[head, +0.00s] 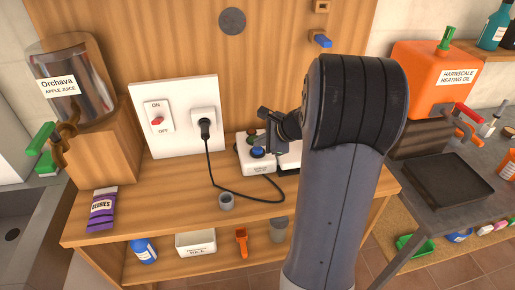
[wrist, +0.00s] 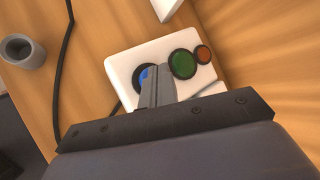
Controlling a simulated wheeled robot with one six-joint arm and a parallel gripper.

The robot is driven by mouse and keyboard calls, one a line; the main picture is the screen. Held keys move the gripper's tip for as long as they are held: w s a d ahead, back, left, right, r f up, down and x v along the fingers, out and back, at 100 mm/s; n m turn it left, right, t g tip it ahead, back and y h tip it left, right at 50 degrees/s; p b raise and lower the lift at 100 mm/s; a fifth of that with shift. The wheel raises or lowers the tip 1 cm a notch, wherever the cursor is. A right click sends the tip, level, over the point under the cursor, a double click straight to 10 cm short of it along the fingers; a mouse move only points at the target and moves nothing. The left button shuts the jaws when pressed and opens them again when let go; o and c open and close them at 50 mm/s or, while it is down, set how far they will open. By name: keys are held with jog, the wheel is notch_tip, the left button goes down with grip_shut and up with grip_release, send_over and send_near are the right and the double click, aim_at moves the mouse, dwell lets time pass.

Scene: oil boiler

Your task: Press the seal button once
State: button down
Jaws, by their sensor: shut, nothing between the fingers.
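A white box (head: 262,168) with buttons stands on the wooden counter, beside the cord of the wall plug. It has a blue button (head: 257,152) on its front part and a small red one (head: 252,132) at its back. The label on its front is too small to read. In the wrist view the box (wrist: 126,70) shows the blue button (wrist: 141,77), a green button (wrist: 183,64) and an orange-red one (wrist: 203,54). My gripper (wrist: 154,72) is shut and empty. Its fingers cover part of the blue button; I cannot tell whether they touch it.
A black cord (head: 217,178) loops over the counter left of the box. A grey cup (head: 226,201) stands near the front edge. The switch panel (head: 180,92) and juice dispenser (head: 72,85) are at left. My arm hides the counter's right part.

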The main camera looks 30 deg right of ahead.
aim_at(260, 150)
jog(key=shift+f+b, duration=0.4)
jog(key=shift+f, duration=0.15)
dwell(0.5)
jog(key=shift+r+p, duration=0.8)
jog(key=shift+r, duration=0.2)
notch_tip(260, 150, up, 5)
jog(key=p, duration=0.4)
jog(key=shift+a, duration=0.1)
dwell(0.5)
